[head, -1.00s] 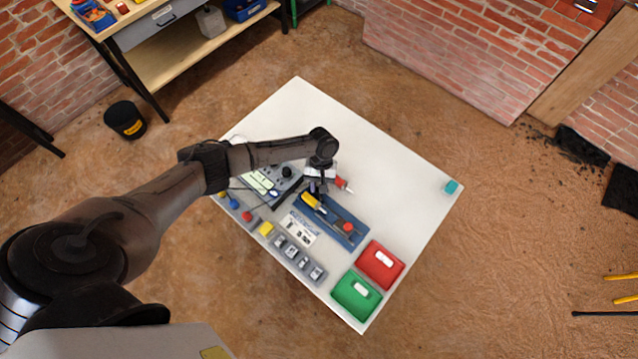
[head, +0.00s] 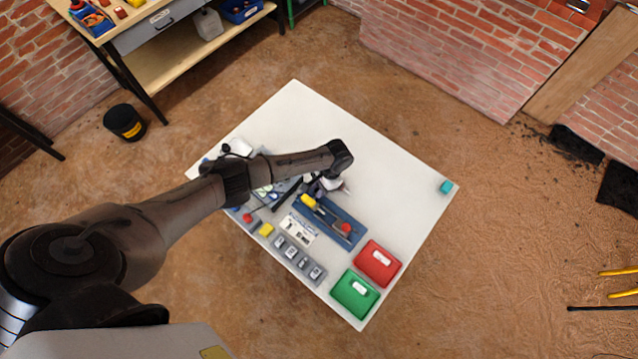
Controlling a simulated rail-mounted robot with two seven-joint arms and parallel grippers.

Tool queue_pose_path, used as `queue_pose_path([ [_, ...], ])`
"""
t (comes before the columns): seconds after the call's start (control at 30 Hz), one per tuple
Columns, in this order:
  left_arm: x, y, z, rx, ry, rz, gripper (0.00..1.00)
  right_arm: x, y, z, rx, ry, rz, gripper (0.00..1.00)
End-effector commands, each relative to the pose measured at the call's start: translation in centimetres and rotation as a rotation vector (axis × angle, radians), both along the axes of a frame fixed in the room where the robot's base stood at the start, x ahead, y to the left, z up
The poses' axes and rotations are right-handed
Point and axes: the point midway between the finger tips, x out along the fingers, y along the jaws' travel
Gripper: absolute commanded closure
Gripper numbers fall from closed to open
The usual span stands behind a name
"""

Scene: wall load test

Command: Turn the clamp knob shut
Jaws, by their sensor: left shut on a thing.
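The blue holder (head: 329,219) lies on the white table and carries a yellow-handled part (head: 309,201) and a round red knob (head: 345,228). I cannot tell for sure which part is the clamp knob. My left gripper (head: 321,189) points down just beyond the yellow end of the holder. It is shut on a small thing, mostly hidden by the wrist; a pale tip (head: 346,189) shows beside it. A grey instrument (head: 264,190) lies left of the gripper, partly covered by my left arm. My right gripper is not in view.
A red box (head: 377,263) and a green box (head: 355,294) stand at the table's right corner. Several grey blocks (head: 291,252) and a printed card (head: 298,228) lie along the near edge. The table's far side is clear.

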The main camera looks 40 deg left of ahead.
Motion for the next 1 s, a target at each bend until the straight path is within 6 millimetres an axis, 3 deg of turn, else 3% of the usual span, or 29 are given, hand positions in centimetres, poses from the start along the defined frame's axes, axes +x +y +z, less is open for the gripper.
queue_pose_path([
  [0.3,0.00,-0.18,0.09,-0.002,0.000,-0.111,0.96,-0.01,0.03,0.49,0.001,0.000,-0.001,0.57],
  [0.87,0.00,-0.17,0.05,-0.002,-0.001,-0.134,0.96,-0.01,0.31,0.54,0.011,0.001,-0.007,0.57],
  [0.9,0.00,-0.17,0.05,-0.002,-0.001,-0.134,0.70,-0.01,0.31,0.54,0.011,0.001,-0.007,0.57],
  [1.0,0.00,-0.16,0.04,-0.002,-0.001,-0.134,0.62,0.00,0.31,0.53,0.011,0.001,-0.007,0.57],
])
